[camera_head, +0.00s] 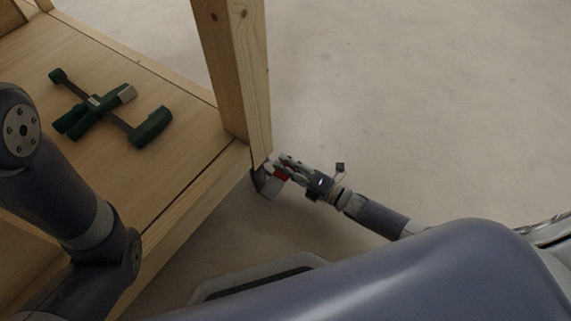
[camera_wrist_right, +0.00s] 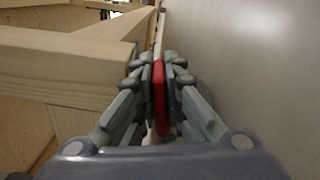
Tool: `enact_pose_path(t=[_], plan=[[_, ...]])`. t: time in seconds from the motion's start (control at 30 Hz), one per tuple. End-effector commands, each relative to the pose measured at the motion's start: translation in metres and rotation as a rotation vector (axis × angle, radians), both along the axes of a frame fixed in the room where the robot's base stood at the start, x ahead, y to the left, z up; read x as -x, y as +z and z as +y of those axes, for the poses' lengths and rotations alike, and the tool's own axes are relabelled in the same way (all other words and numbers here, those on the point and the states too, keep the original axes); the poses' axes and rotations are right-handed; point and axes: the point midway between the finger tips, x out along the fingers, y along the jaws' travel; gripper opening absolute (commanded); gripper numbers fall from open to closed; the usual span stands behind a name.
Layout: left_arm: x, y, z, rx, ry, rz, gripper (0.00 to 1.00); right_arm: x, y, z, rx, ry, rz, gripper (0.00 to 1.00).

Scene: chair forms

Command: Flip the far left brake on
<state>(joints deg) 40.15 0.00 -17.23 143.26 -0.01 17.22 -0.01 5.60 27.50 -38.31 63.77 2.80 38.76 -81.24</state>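A red brake lever (camera_head: 281,174) sits at a grey caster (camera_head: 267,184) under the wooden corner post. In the right wrist view the red lever (camera_wrist_right: 160,98) stands upright as a narrow strip between the fingers. My right gripper (camera_head: 281,167) reaches in from the right at the foot of the post. In the wrist view its fingers (camera_wrist_right: 159,76) are drawn together with the red lever between their pads. The caster is mostly hidden there. My left arm shows at the left edge, but its gripper is out of view.
The wooden post (camera_head: 237,70) and bench board (camera_head: 165,150) lie just left of my right gripper. A green-and-grey clamp tool (camera_head: 107,108) lies on the board. The bare floor (camera_head: 420,90) at the right is clear.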

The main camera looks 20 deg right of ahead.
Motion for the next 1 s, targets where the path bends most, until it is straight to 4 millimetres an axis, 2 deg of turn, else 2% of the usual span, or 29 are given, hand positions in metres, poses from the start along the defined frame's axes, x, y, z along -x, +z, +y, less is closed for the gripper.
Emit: enact_pose_path(t=[0.47,1.0], plan=[[0.0,-0.001,0.0,0.0,0.0,0.001,0.6,0.0,-0.004,-0.001,-0.047,-0.001,0.04,0.0],[0.0,-0.007,0.0,0.0,0.001,0.001,0.6,-0.001,-0.02,-0.003,-0.314,-0.002,0.249,0.0]])
